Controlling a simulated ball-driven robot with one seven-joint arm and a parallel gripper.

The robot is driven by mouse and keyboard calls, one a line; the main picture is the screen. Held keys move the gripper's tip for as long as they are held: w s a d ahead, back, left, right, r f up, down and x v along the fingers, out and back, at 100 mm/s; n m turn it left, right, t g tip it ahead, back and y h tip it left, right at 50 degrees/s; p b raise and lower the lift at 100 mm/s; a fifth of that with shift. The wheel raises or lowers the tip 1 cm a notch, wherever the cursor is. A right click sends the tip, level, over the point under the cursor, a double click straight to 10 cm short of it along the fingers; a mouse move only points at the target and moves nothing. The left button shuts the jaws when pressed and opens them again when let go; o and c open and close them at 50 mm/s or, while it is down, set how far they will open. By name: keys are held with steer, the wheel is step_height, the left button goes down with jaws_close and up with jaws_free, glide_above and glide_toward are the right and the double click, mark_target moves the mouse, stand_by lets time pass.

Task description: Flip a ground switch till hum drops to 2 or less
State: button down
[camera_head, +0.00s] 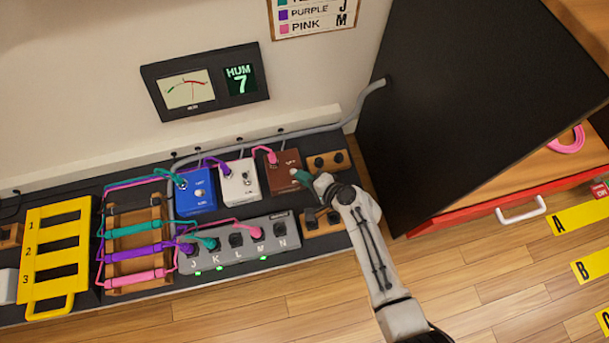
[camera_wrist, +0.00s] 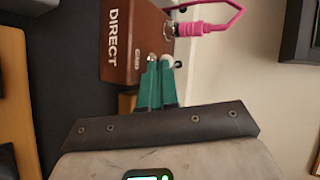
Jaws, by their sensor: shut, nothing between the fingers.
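The hum meter (camera_head: 206,81) on the wall reads "HUM 7", with a needle dial beside the number. A brown box (camera_head: 283,180) stands at the right of a row of three boxes. In the wrist view the brown box (camera_wrist: 118,58) is marked "DIRECT" and "GND". My gripper (camera_head: 299,176) is shut and empty, its teal fingertips at the brown box's right side. In the wrist view the fingertips (camera_wrist: 160,60) are by the GND mark, next to a small pale switch tip (camera_wrist: 168,60); contact is unclear. A blue box (camera_head: 195,202) and a white box (camera_head: 239,190) stand to the left.
A grey strip (camera_head: 220,260) with sockets J to N lies in front of the boxes, with cables plugged in. A yellow numbered rack (camera_head: 57,255) and a wooden cable rack (camera_head: 135,213) are at left. A large black panel (camera_head: 455,110) stands close at right.

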steer(key=shift+w+a+r+m+g+h+p, duration=0.15)
steer(key=shift+w+r+g+h+p, duration=0.2)
steer(key=shift+p, duration=0.7)
steer(key=shift+d+r+m+g+h+p, duration=0.15)
steer(key=shift+g+p, duration=0.3)
steer(key=shift+p, duration=0.55)
steer(key=shift+w+a+r+g+p, duration=0.25)
steer(key=shift+g+p, duration=0.25)
steer(key=shift+p, duration=0.45)
steer(key=shift+w+m+g+h+p, duration=0.4)
steer(key=shift+m+g+h, duration=0.1)
steer(key=shift+g, duration=0.2)
steer(key=shift+w+a+r+m+g+h, duration=0.15)
steer(key=shift+w+m+g+h, duration=0.2)
steer(key=shift+g, duration=0.55)
steer(key=shift+w+r, duration=0.1)
steer(key=shift+r, duration=0.05)
steer(key=shift+r+p, duration=0.7)
steer(key=p+v, duration=0.9)
steer(key=v, duration=0.4)
steer(key=shift+s+d+f+p, duration=0.2)
steer(key=shift+s+d+p, duration=0.1)
steer(key=shift+s+d, duration=0.2)
